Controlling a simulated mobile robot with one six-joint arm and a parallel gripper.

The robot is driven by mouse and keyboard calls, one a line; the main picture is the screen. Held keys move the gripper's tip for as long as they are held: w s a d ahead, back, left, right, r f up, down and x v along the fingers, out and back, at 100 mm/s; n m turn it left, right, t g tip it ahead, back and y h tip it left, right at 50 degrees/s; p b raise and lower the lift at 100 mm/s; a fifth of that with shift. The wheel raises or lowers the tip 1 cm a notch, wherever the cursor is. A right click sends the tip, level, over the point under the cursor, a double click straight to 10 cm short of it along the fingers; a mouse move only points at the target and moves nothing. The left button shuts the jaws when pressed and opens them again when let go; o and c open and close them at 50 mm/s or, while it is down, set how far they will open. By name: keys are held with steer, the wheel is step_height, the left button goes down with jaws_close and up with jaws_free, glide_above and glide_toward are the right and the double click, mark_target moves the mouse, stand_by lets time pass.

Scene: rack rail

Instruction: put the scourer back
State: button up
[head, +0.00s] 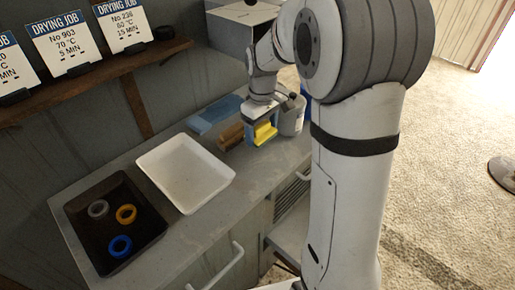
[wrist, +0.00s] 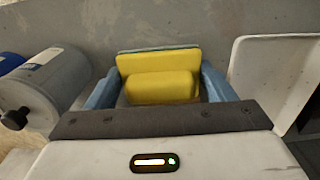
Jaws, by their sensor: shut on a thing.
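The yellow scourer (head: 265,133) is between the blue fingers of my gripper (head: 259,127), near the right end of the counter. In the wrist view the scourer (wrist: 161,86) fills the space between the two fingers (wrist: 160,92), with a wider yellow part and a thin blue-grey edge behind it. My gripper is shut on it. Whether its underside touches the counter I cannot tell. A brown brush-like block (head: 230,137) and a flat blue piece (head: 213,115) lie just left of my gripper in the head view.
A grey canister (head: 291,118) stands close right of my gripper; it shows at left in the wrist view (wrist: 48,88). A white tray (head: 187,171) and a black tray (head: 92,246) with three rings lie left along the counter. Drying-job cards (head: 58,40) stand on a shelf.

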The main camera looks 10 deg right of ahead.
mark_target(261, 159)
step_height(261, 159, down, 9)
steer(key=shift+s+r, duration=0.1)
stand_by(0.3)
steer(key=shift+f, duration=0.25)
steer(key=o, duration=1)
steer(key=shift+r, duration=0.1)
steer(key=shift+o, duration=0.2)
